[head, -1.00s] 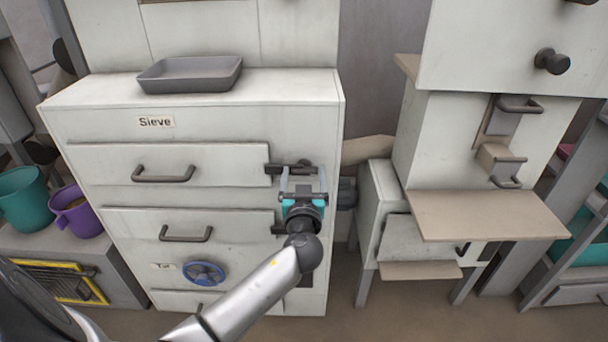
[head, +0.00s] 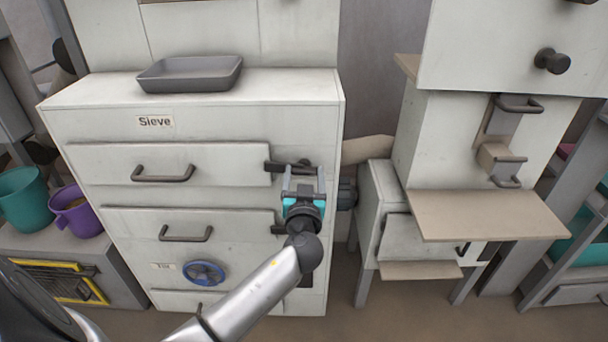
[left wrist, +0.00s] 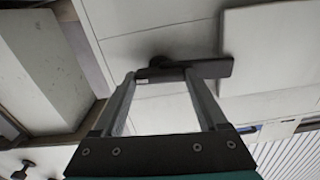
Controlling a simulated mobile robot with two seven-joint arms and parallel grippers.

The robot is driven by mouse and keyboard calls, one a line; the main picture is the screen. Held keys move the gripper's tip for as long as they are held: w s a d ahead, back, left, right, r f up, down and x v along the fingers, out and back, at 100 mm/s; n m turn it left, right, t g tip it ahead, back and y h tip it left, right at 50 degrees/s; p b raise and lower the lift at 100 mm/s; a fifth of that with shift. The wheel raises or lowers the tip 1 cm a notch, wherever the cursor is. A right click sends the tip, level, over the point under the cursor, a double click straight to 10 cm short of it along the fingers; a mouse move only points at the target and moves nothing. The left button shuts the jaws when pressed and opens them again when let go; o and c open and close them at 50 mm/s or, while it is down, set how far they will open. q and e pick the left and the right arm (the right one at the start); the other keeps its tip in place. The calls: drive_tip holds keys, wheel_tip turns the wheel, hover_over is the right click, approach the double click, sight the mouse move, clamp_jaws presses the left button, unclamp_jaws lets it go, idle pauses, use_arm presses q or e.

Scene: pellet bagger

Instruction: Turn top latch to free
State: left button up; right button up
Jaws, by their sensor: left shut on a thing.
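The top latch (head: 275,167) is a dark bar at the right end of the top drawer (head: 105,163) on the white sieve cabinet. It lies about level, and its left end overlaps the drawer's front edge. My left gripper (head: 303,171) is at the latch's right part, shut on it, and hides some of it. In the left wrist view the latch (left wrist: 212,69) runs across the fingertips of the gripper (left wrist: 162,76), its far end over the drawer panel (left wrist: 270,45). My right gripper is not in view.
A lower latch (head: 277,229) sits beside the second drawer, partly behind my gripper. A grey tray (head: 190,74) rests on the cabinet top. A blue handwheel (head: 204,273) is low on the front. A beige shelf (head: 485,215) juts out at right.

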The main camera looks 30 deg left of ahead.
use_arm(q)
drive_tip(key=m, duration=0.6)
drive_tip(key=shift+d+m, duration=0.1)
drive_tip(key=shift+m, duration=0.3)
drive_tip(key=m, duration=0.3)
drive_tip(key=shift+w+m+p, duration=0.1)
drive_tip(key=shift+m+p, duration=0.3)
drive_tip(key=shift+m, duration=0.8)
drive_tip(key=shift+f+m+p, duration=0.15)
drive_tip(key=shift+m+p, duration=0.65)
drive_tip(key=shift+m, duration=1.6)
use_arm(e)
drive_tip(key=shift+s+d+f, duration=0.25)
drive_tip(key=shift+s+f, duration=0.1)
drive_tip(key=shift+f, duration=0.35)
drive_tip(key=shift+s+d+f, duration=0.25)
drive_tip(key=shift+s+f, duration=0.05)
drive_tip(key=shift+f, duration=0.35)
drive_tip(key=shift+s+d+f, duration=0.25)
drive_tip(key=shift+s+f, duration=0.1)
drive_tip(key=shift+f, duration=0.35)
use_arm(q)
drive_tip(key=o, duration=1.3)
drive_tip(key=shift+d, duration=0.1)
